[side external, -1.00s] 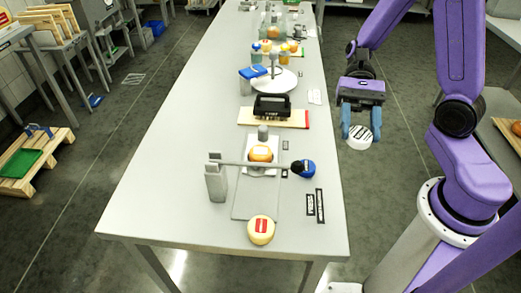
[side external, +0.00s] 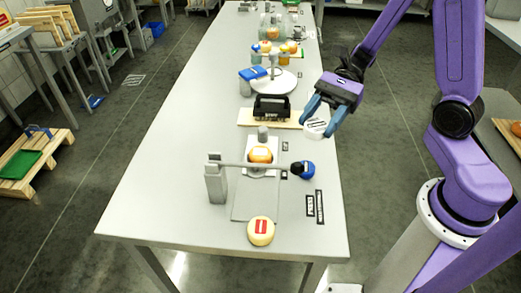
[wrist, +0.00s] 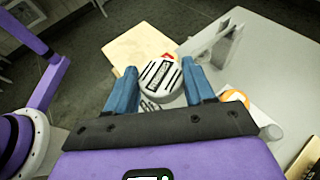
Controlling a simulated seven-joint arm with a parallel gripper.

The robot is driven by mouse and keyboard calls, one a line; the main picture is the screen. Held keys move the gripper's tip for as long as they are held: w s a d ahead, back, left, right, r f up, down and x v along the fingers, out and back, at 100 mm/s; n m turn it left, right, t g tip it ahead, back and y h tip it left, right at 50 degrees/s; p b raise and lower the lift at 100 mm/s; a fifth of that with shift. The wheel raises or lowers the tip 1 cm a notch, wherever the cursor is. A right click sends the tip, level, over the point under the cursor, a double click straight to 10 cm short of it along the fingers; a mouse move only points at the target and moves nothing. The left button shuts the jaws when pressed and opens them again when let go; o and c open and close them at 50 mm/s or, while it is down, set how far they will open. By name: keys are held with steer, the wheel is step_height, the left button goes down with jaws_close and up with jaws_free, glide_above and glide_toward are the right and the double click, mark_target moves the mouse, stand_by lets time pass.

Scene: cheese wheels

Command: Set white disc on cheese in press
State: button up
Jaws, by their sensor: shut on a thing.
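The white disc (side external: 315,128) has dark markings on its top. My gripper (side external: 319,118) is shut on it, with the blue fingers on either side, and holds it tilted over the table's right edge. The disc (wrist: 160,78) also shows between the fingers in the wrist view. The orange cheese (side external: 261,154) sits in the press (side external: 214,182) on a white sheet, left of and apart from the disc. A pale patch shows on the cheese's top. The press's lever crosses just in front of the cheese in this view and ends at a blue part (side external: 307,168).
A yellow cheese with a red label (side external: 261,232) lies at the table's front. A round white stand (side external: 274,82) is farther back. The table's left side (side external: 165,185) is clear.

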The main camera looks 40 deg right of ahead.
steer(key=w+a+f, duration=0.3)
steer(key=w+f, duration=0.2)
steer(key=w, duration=0.4)
glide_above(263, 149)
steer(key=f, duration=0.4)
steer(key=shift+s+f, duration=0.15)
steer(key=shift+s, duration=0.2)
steer(key=shift+w+f, duration=0.25)
steer(key=shift+f, duration=0.05)
steer(key=shift+w+f, duration=0.1)
steer(key=shift+f, duration=1.5)
steer(key=shift+f, duration=0.1)
steer(key=o, duration=1)
